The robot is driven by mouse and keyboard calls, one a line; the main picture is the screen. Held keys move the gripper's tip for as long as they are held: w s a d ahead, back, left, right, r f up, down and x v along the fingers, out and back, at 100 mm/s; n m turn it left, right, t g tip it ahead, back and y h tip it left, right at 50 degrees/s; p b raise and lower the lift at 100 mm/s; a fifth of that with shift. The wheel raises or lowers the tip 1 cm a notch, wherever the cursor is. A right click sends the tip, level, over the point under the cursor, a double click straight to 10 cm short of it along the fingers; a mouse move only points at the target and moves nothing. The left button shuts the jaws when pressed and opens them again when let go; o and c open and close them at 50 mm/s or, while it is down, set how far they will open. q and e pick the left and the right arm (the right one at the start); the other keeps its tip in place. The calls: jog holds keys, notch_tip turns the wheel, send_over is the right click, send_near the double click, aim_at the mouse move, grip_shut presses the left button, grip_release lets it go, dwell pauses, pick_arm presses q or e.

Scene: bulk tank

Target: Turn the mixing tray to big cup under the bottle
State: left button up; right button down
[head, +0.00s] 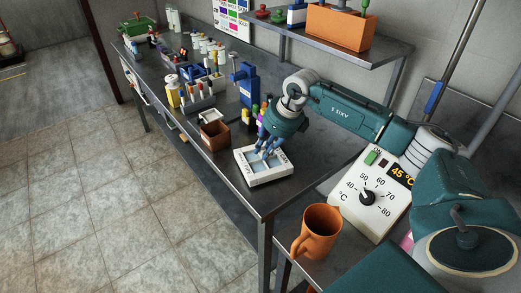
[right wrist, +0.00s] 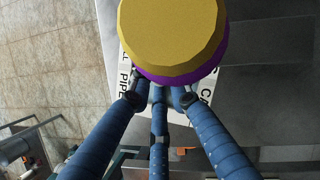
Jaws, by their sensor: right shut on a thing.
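The white tray (head: 268,181) with pale blue compartments lies on the steel bench near its front corner; I take it for the mixing tray. Lettering shows on its rim in the right wrist view (right wrist: 118,92). My right gripper (head: 264,152) points down onto the tray, its blue fingers (right wrist: 160,98) closed at its middle and hiding part of it. I cannot tell which cup faces where. A round yellow top with a purple edge (right wrist: 172,35) stands close by, covering the tray's far part; I cannot tell whether it is the bottle. My left gripper is not in view.
A brown box (head: 214,136) stands left of the tray, a blue stand (head: 245,82) behind it. An orange mug (head: 318,232) and a heater with a dial (head: 368,198) are at the right. Bottles and racks crowd the far bench; a shelf (head: 340,50) overhangs behind.

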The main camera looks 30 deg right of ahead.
jog(key=shift+w+d+r, duration=0.2)
jog(key=shift+w+r, duration=0.15)
jog(key=shift+r, duration=0.15)
jog(key=c, duration=1.7)
grip_release()
jog(key=shift+c, duration=0.2)
jog(key=shift+o, duration=0.3)
jog(key=shift+f, duration=0.1)
jog(key=shift+s+a+f, duration=0.15)
jog(key=shift+s+f, duration=0.05)
jog(key=v, duration=1.2)
